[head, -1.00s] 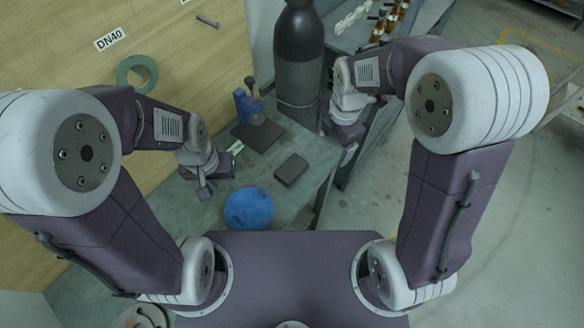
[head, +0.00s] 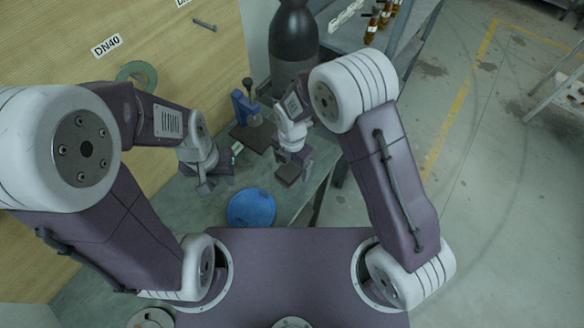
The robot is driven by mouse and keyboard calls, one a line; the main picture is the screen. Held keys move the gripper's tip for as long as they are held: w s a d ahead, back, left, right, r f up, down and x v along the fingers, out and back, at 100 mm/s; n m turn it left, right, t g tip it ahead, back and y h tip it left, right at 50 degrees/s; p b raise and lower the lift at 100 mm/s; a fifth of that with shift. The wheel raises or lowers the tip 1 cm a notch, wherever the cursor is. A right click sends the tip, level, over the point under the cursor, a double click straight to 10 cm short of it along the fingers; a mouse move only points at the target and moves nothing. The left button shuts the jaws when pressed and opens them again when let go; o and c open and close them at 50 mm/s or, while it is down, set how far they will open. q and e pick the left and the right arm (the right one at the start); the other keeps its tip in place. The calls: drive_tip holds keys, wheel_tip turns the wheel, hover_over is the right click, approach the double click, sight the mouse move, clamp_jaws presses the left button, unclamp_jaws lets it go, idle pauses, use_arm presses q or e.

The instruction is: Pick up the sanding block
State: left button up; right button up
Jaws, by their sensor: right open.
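The sanding block (head: 287,175), a small dark brown block, lies on the grey-green bench near its right side. My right gripper (head: 295,163) is open and hangs right over the block, hiding part of it. I cannot tell whether its fingers touch the block. My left gripper (head: 206,187) is to the left of the block, near the wooden board, and well apart from it. Its jaws are too small and dark to read.
A blue round dish (head: 251,208) is on the bench left of and in front of the block. A blue clamp-like tool (head: 245,105) on a dark base stands behind. A dark gas cylinder (head: 293,45) stands at the back. The bench edge is close on the right.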

drive_tip(key=shift+d+f, duration=0.1)
drive_tip(key=shift+f, duration=0.45)
drive_tip(key=shift+w+f, duration=0.15)
drive_tip(key=shift+f, duration=0.05)
drive_tip(key=c, duration=1.6)
drive_tip(key=shift+r, duration=0.1)
drive_tip(key=shift+a+r, duration=0.15)
drive_tip(key=shift+a, duration=0.05)
wheel_tip(320, 180, up, 4)
drive_tip(key=shift+d+f+b, duration=0.1)
drive_tip(key=shift+d+b, duration=0.05)
drive_tip(key=shift+b, duration=0.3)
drive_tip(key=s+d+r, duration=0.2)
drive_tip(key=d+r, duration=0.1)
drive_tip(key=d, duration=0.2)
drive_tip(key=s+d+r+b, duration=0.1)
drive_tip(key=s+d+r, duration=0.1)
drive_tip(key=d, duration=0.3)
drive_tip(key=shift+s+d+r, duration=0.25)
drive_tip(key=shift+d+r, duration=0.05)
drive_tip(key=shift+r, duration=0.6)
